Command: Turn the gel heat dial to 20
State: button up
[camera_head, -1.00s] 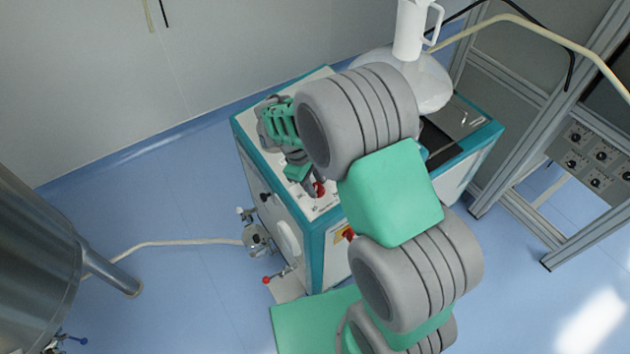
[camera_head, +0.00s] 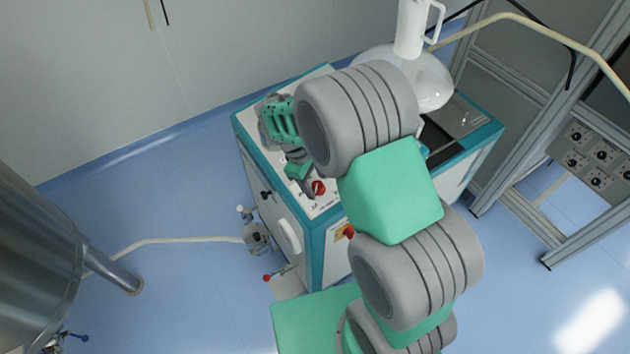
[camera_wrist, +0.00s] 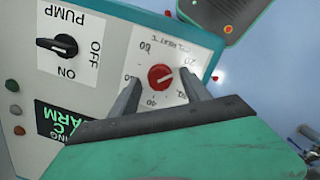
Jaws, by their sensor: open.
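The gel heat dial is a red round knob (camera_wrist: 161,76) on a white scale plate in the wrist view; the lettering appears upside down. A pale mark crosses the knob, but I cannot tell surely which number it points to. A number that looks like 20 is at the plate's upper right. My gripper (camera_wrist: 160,86) is open, one finger to each side of the knob in the picture, with visible gaps and nothing held. In the head view the red knob (camera_head: 318,187) shows just right of my gripper's fingers (camera_head: 308,190), over the machine's white top panel.
A black PUMP switch (camera_wrist: 57,46) with ON and OFF marks lies left of the dial. A lit green display (camera_wrist: 62,122) is below it. A white flask-shaped vessel (camera_head: 432,80) stands on the machine's back right. A teal-edged cabinet (camera_head: 316,250) carries the panel.

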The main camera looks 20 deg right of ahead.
jog(key=shift+r, duration=0.1)
jog(key=b+v, duration=0.1)
jog(key=v, duration=0.6)
jog(key=shift+r, duration=0.35)
jog(key=shift+a, duration=0.1)
